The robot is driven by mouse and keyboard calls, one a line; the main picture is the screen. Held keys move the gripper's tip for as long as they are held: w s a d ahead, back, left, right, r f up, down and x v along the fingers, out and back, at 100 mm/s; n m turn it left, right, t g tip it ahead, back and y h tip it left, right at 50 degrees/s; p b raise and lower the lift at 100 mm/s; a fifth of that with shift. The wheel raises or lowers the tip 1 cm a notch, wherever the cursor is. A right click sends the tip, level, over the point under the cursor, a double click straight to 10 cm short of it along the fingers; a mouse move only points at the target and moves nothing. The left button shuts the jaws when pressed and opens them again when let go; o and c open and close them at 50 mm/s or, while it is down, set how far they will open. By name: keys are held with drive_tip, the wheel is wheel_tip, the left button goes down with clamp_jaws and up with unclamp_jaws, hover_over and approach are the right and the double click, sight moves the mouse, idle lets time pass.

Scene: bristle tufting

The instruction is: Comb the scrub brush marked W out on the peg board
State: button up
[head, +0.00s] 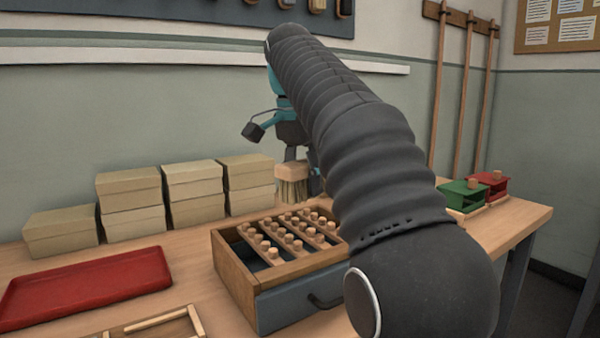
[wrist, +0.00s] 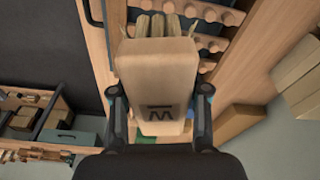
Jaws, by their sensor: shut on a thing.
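My gripper (head: 300,158) is shut on a scrub brush with a pale wooden block (head: 291,172) and tan bristles pointing down. In the wrist view the brush block (wrist: 157,75) lies between the two fingers (wrist: 160,98), with a dark W on its face, upside down in the picture. Some bristles show beyond the block's far end. The peg board (head: 247,280), a wooden frame with rows of round pegs over a blue front, stands on the bench below. The brush is at its far edge. I cannot tell whether the bristles touch the pegs. My arm hides the board's right side.
A red tray (head: 88,286) lies at the left, with stacked cardboard boxes (head: 132,205) along the wall. A green holder (head: 463,194) and a red holder (head: 490,186) stand at the bench's right end. A partitioned wooden tray (head: 150,326) is at the front.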

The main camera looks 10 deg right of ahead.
wheel_tip(320, 180, down, 6)
drive_tip(key=shift+f, duration=0.15)
idle(0.4)
drive_tip(key=shift+s+a+f+b, duration=0.1)
drive_tip(key=shift+f+b, duration=0.2)
drive_tip(key=shift+f, duration=0.3)
idle(0.8)
drive_tip(key=w+a, duration=0.2)
drive_tip(key=w, duration=0.5)
drive_tip(key=shift+w+a+p, duration=0.25)
drive_tip(key=shift+w+p, duration=0.05)
idle(0.7)
drive_tip(key=shift+s+f, duration=0.1)
drive_tip(key=shift+f, duration=0.05)
